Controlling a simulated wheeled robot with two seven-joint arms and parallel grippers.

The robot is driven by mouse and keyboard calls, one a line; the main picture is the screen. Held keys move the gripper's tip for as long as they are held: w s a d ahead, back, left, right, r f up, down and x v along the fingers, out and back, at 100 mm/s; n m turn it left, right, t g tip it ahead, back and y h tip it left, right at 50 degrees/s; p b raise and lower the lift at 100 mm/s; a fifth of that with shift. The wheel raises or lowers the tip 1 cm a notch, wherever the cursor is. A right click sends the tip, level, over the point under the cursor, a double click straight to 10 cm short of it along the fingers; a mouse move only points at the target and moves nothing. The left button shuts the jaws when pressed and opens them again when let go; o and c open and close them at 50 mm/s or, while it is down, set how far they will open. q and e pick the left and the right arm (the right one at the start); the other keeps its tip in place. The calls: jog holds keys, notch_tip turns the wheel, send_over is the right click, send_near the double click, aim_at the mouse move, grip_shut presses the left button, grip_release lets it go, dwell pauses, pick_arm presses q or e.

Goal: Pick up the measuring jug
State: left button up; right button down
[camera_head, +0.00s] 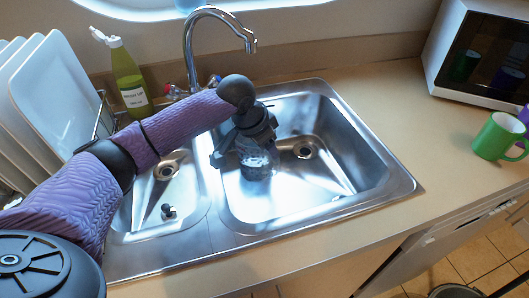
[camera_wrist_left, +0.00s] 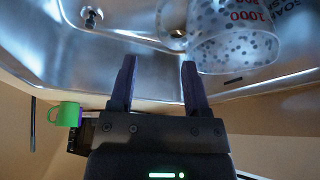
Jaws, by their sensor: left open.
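The measuring jug (camera_head: 258,164) is clear, in the large right-hand basin of the sink, partly hidden behind my left gripper (camera_head: 242,148). In the left wrist view the jug (camera_wrist_left: 236,42) is at the upper right, translucent with dark speckles and red numbers such as 1000. There my left gripper (camera_wrist_left: 159,64) is open with nothing between its dark fingers. The jug lies just beyond and to the right of the right-hand finger; I cannot tell if they touch. My right gripper is not in view.
The steel double sink (camera_head: 365,165) has a raised rim and a tap (camera_head: 188,50) behind. A dish rack with white plates (camera_head: 55,90) and a green bottle (camera_head: 128,82) stand left. A green mug (camera_head: 497,137) and microwave (camera_head: 480,55) are right. Counter between sink and mug is clear.

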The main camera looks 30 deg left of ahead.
aim_at(274, 162)
pick_arm(q)
jog(key=b+x, duration=0.1)
jog(key=x, duration=0.2)
jog(key=b+x, duration=0.2)
jog(key=x, duration=0.2)
jog(key=b+x, duration=0.2)
jog(key=x, duration=0.1)
jog(key=shift+s+f, duration=0.3)
jog(key=shift+f, duration=0.1)
jog(key=shift+w, duration=0.1)
jog(key=c, duration=0.7)
grip_shut()
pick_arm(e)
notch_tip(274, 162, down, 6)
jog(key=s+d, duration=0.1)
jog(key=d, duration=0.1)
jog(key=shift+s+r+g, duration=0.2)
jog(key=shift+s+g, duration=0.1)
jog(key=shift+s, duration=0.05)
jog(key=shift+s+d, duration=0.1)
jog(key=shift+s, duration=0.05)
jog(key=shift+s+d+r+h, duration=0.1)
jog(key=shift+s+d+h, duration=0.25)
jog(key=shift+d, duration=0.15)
